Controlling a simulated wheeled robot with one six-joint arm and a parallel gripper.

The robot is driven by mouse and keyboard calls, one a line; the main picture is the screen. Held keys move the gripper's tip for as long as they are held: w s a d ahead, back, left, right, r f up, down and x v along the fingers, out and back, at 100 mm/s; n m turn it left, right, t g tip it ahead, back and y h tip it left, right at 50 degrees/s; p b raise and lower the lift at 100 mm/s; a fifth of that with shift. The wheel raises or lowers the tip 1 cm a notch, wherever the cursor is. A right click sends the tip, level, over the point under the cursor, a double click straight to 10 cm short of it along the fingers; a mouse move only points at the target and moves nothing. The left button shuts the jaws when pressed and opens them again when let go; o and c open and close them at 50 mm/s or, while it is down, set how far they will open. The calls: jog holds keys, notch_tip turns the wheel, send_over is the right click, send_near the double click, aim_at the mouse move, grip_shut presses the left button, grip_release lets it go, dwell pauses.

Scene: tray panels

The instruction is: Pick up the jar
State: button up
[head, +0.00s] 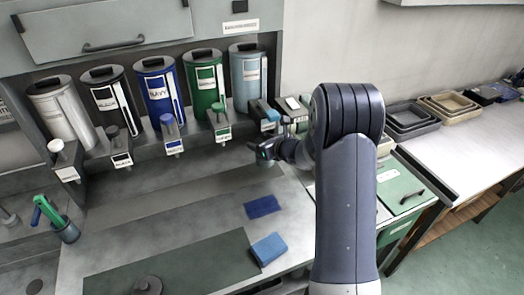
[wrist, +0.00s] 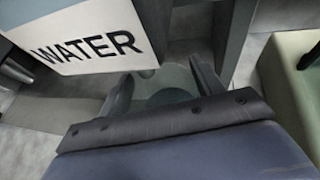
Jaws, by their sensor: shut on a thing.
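In the wrist view the jar (wrist: 168,95) is a grey-green, see-through round shape between the two fingers of my gripper (wrist: 163,88). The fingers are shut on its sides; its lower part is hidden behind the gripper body. In the head view my gripper (head: 266,152) is small and dark, at the back of the bench below the dispensers' shelf. The jar is hard to make out there. A white label reading WATER (wrist: 88,40) is close by, at the upper left of the wrist view.
Several canisters, including a blue one (head: 157,92) and a green one (head: 205,82), stand in a row above taps. A blue cloth (head: 268,248) and a dark blue patch (head: 262,206) lie on the bench. Green-fronted boxes (head: 401,190) stand right of my arm. The bench middle is mostly clear.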

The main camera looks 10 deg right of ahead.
jog(key=s+d+r+b, duration=0.1)
jog(key=s+d+b, duration=0.1)
jog(key=s, duration=0.7)
jog(key=s+d+r+b, duration=0.1)
jog(key=s+b, duration=0.2)
jog(key=s, duration=0.7)
jog(key=shift+d+r, duration=0.35)
